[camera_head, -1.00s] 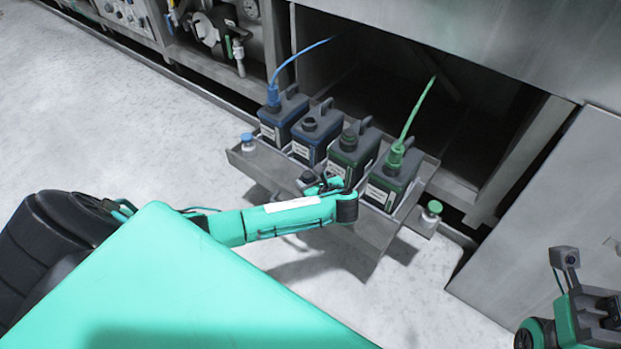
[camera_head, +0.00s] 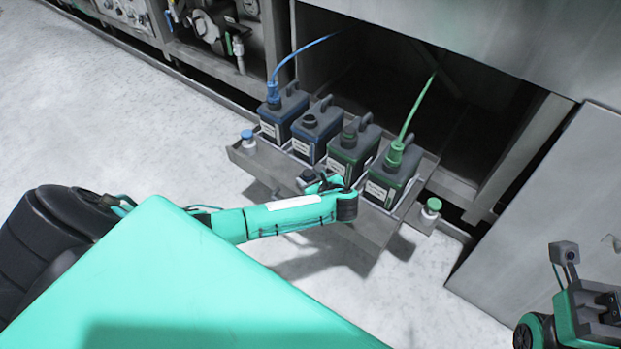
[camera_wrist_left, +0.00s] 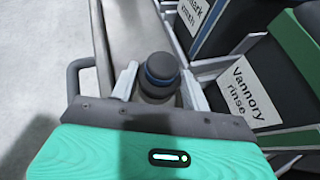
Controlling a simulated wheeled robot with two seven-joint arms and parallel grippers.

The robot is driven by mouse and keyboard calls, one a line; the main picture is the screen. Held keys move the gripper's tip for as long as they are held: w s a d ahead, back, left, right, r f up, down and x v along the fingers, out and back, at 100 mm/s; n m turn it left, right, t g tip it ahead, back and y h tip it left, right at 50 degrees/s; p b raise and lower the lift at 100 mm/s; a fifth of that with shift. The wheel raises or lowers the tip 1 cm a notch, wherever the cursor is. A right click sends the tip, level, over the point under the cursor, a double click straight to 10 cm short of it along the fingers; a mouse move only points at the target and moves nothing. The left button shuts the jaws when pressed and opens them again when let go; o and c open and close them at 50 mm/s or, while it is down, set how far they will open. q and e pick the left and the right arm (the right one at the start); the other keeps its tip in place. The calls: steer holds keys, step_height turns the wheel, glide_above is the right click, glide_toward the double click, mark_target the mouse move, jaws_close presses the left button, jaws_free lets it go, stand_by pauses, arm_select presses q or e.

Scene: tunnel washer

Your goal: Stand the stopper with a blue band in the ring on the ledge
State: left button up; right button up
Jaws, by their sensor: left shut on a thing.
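The stopper with a blue band (camera_wrist_left: 158,72) is dark, with a rounded top, and stands upright between the fingers in the left wrist view. My left gripper (camera_wrist_left: 160,88) is shut on it, one pale finger on each side. In the head view my left gripper (camera_head: 318,183) is over the front ledge (camera_head: 262,166) of the metal tray, in front of the canisters. The stopper's lower end is hidden in the wrist view. I cannot make out the ring. My right gripper (camera_head: 608,308) is at the lower right edge, far from the tray; its jaws are unclear.
Two blue canisters (camera_head: 318,130) and two green ones (camera_head: 353,152) stand in a row close behind the gripper. Blue and green hoses rise from the end ones. A blue-capped vial (camera_head: 248,139) and a green-capped vial (camera_head: 431,210) flank the tray. The floor in front is clear.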

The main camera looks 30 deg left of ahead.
arm_select(q)
steer(key=shift+s+f, duration=0.15)
steer(key=shift+f, duration=0.15)
